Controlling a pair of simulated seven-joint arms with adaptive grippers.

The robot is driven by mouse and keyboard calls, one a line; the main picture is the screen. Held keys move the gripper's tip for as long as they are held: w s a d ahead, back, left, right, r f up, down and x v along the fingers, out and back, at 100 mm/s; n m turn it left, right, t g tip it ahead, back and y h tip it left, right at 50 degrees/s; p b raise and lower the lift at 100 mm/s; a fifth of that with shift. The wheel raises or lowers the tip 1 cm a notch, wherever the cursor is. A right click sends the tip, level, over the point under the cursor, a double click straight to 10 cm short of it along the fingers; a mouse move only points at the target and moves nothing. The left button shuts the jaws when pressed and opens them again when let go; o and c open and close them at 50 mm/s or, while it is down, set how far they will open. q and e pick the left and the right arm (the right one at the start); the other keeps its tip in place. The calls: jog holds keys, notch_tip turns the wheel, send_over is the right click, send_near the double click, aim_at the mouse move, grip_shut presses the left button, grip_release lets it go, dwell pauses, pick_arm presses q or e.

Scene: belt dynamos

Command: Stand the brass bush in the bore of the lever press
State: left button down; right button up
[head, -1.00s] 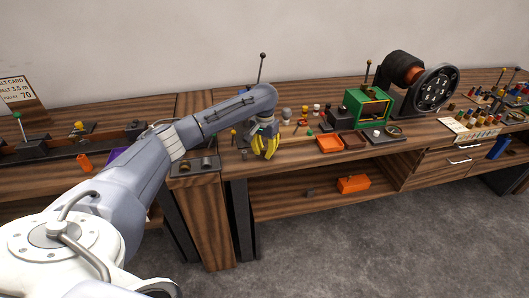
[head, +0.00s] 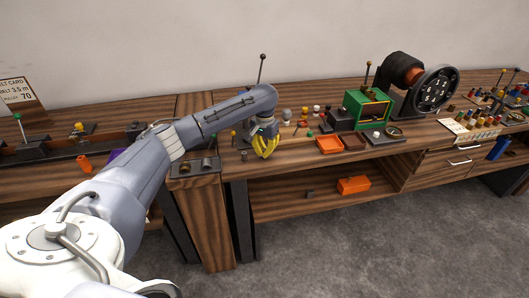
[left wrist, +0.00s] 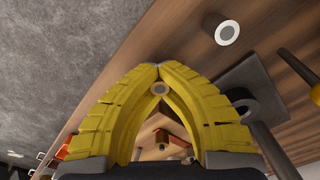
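My left gripper (head: 265,148) has yellow fingers and hangs low over the bench. In the left wrist view its fingertips (left wrist: 158,68) come together around a small tan ring-shaped end, which looks like the brass bush (left wrist: 160,88) seen end-on. The bush does not show in the head view. A dark plate with a round hollow post (left wrist: 243,103) and a grey rod stands right of the fingers in the wrist view; it looks like the lever press, but I cannot be sure. In the head view a black-knobbed lever (head: 262,57) rises behind my gripper. My right gripper is out of view.
An orange tray (head: 329,144), a green-framed machine (head: 366,108) and several small coloured parts stand to the right.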

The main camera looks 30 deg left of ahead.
aim_at(265, 149)
pick_arm(q)
jog(key=shift+r, duration=0.1)
jog(key=shift+r, duration=2.2)
jog(key=shift+w+r, duration=0.15)
jog(key=shift+r, duration=0.1)
jog(key=w+a+r+n, duration=0.2)
jog(key=a, duration=0.3)
jog(key=w+a+r+n, duration=0.2)
jog(key=a+r+n, duration=0.1)
jog(key=a, duration=0.2)
jog(key=shift+w+a, duration=0.25)
jog(key=shift+a, duration=0.1)
